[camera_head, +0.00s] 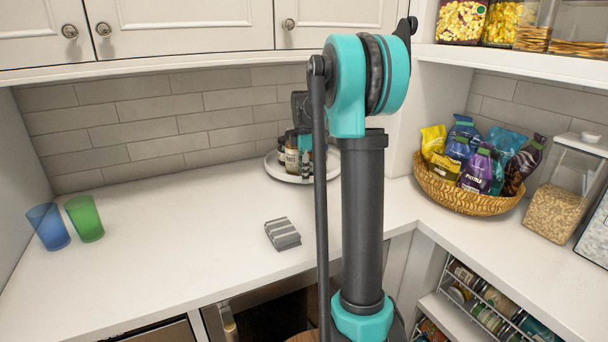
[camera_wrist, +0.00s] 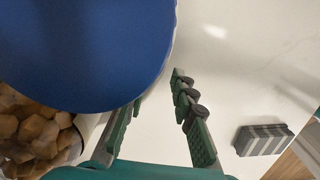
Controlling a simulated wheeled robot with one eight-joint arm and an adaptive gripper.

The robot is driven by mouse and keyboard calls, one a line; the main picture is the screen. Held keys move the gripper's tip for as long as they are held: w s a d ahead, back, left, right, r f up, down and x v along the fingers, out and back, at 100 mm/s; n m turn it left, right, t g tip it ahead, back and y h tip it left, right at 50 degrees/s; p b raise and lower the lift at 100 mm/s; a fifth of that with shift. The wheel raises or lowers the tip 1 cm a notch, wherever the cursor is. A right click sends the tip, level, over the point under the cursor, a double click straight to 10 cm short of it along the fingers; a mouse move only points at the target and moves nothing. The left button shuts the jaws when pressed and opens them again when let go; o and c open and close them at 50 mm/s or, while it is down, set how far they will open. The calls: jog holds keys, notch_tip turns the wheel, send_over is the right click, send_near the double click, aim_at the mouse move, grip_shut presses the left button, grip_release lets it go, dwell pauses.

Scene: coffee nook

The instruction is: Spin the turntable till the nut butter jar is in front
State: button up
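The white round turntable (camera_head: 275,172) stands on the counter near the back wall, partly hidden by my arm. Several small jars (camera_head: 291,158) stand on it, partly covered by my gripper (camera_head: 304,150). In the wrist view, a large blue lid (camera_wrist: 80,50) fills the upper left, very close to the camera. Beside it are brown chunks on a container's side (camera_wrist: 38,135); I cannot tell whether this is the nut butter jar. My gripper (camera_wrist: 158,100) has its fingers apart, with a pale surface between them. The left finger is partly hidden behind the lid.
A grey striped block (camera_head: 282,234) lies on the counter in front of the turntable. Blue (camera_head: 47,227) and green (camera_head: 85,218) cups stand at the left. A wicker basket of bags (camera_head: 465,198) is at the right. The counter between cups and block is clear.

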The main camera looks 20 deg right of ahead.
jog(key=shift+r, duration=3.75)
jog(key=shift+s, duration=0.1)
